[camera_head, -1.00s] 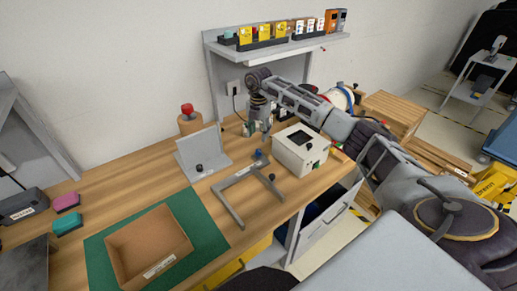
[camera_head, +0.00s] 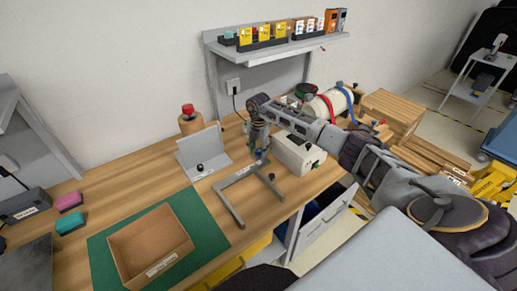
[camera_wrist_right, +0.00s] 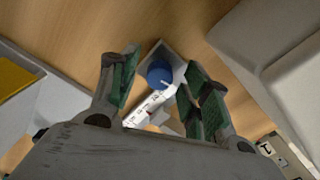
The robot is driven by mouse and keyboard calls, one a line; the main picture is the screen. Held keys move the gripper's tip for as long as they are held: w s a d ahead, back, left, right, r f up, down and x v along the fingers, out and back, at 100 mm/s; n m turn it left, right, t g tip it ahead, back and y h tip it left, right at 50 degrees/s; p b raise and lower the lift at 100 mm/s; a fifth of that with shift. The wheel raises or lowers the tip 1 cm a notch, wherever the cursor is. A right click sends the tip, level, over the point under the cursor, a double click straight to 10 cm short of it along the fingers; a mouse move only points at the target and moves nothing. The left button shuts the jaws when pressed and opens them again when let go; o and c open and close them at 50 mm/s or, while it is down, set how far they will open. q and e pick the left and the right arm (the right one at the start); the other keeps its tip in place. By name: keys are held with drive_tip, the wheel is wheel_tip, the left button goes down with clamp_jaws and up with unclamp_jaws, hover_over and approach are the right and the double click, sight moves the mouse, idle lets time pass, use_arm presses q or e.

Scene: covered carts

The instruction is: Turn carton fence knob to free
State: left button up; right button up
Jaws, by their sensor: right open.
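A flat grey U-shaped frame (camera_head: 229,205) lies on the wooden bench, with a black knob (camera_head: 271,177) on its right arm. A blue knob shows at its far corner in the wrist view (camera_wrist_right: 159,73), beside a white label too blurred to read. My right gripper (camera_head: 261,148) is low over that corner, partly hiding the blue knob in the head view. In the wrist view my right gripper's green-padded fingers (camera_wrist_right: 160,84) are apart, with the blue knob seen between their tips. I cannot tell whether they touch it. My left gripper is out of view.
A grey upright bracket (camera_head: 204,150) with a black knob stands left of my right gripper. A white box-shaped device (camera_head: 300,155) stands close on its right. An open cardboard carton (camera_head: 150,243) sits on a green mat (camera_head: 205,222). A shelf (camera_head: 285,50) rises behind.

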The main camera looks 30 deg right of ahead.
drive_tip(key=c, duration=1)
